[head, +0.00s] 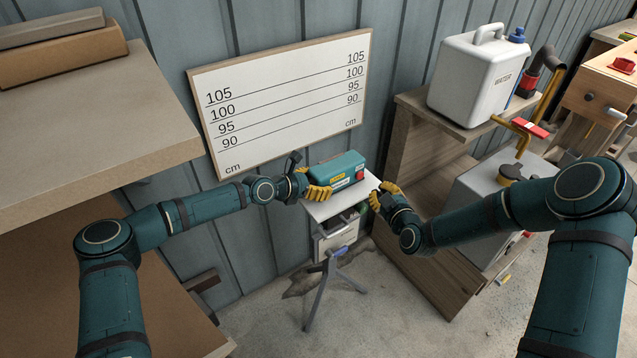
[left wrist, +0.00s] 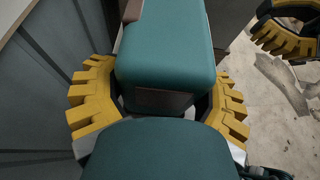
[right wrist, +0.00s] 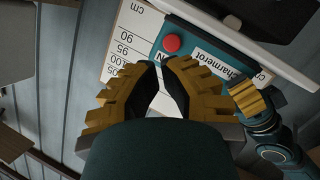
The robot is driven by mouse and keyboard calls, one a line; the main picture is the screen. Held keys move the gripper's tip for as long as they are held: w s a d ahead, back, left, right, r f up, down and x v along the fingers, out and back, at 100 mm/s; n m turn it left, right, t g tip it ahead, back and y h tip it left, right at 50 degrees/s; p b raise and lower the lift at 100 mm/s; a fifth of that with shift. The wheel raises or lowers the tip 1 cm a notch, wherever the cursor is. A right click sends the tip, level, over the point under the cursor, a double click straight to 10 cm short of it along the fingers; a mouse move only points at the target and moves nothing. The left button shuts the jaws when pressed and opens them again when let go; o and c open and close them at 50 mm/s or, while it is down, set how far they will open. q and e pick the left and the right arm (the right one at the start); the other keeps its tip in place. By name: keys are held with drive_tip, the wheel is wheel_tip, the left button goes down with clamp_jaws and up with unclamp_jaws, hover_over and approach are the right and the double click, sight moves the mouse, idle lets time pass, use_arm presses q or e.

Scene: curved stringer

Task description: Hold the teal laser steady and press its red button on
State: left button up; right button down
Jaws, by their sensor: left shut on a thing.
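The stand (head: 325,209) has a white top and tripod legs. A white board (head: 285,95) with height lines hangs on the wall behind. A wooden shelf (head: 410,130) with a white water canister (head: 475,75) stands to the right. A workbench (head: 90,130) is at left.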

sight(360, 176)
drive_tip(key=shift+w+a+f+m+t+h, duration=0.25)
drive_tip(key=shift+w+t+h, duration=0.4)
drive_tip(key=shift+w+h, duration=0.35)
drive_tip(key=shift+w+a+f+t+h, duration=0.3)
drive_tip(key=shift+w+t+h, duration=0.4)
drive_tip(key=shift+w, duration=0.55)
drive_tip(key=shift+w+a+f+m+t+h, duration=0.15)
drive_tip(key=shift+w+a+t+h, duration=0.2)
drive_tip(key=shift+w+t+h, duration=0.6)
drive_tip(key=shift+w+a+g, duration=0.1)
drive_tip(key=shift+w+g, duration=0.15)
drive_tip(key=shift+g, duration=0.05)
